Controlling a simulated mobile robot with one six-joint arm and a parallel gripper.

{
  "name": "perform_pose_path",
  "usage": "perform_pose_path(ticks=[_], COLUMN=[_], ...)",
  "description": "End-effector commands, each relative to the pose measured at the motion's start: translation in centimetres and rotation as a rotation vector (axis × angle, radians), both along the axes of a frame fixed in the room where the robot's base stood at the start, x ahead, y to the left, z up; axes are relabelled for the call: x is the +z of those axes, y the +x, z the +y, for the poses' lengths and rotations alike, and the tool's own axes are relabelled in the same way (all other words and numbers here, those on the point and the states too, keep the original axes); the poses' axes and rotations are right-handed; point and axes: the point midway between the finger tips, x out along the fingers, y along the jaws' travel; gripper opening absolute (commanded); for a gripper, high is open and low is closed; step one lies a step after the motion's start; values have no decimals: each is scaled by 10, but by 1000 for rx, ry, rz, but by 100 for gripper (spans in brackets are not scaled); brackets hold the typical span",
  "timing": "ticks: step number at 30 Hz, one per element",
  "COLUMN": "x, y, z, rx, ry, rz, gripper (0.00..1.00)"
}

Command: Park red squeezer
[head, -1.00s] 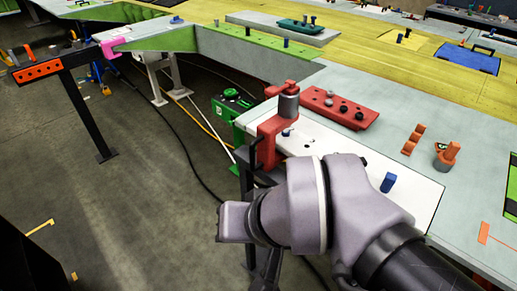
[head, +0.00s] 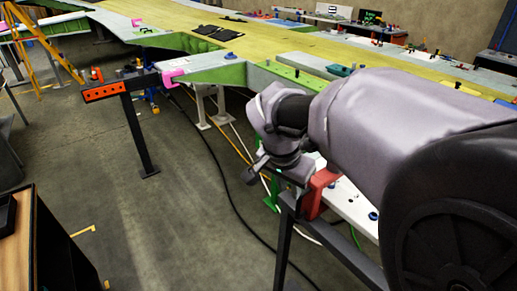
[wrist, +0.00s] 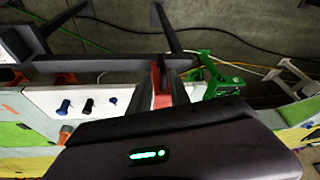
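The red squeezer (head: 318,192) stands at the near edge of the white plate (head: 350,205) in the head view, with most of its upper part hidden by my arm. My gripper (head: 288,170) is right beside its upper left side. In the wrist view the red squeezer (wrist: 158,84) shows as a narrow red strip between the two grey fingers of my gripper (wrist: 161,92). The fingers lie close along both sides of it. I cannot tell whether they press on it or stand slightly apart.
A dark post and rail (head: 290,235) stand below the plate edge. Blue pegs (wrist: 63,107) stick up from the plate. A green box (wrist: 222,78) is on the floor side. An orange bracket (head: 104,92) on a stand is at far left. Open floor lies to the left.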

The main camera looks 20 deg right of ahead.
Motion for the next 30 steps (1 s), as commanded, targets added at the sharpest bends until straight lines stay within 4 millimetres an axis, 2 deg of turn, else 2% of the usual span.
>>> perform_pose_path(ticks=[1, 4, 8, 12, 21, 27, 30], x=[3, -4, -28, -63, -122, -153, -161], y=[14, 30, 35, 41, 54, 61, 63], z=[-8, -19, -27, -39, -60, -71, -74], rx=[-39, -91, -99, -99, -98, -97, -96], ry=[-23, -52, -55, -54, -52, -51, -52], rz=[9, 9, 10, 12, 10, 9, 8], gripper=[23, 23, 23, 23, 23, 23, 23])
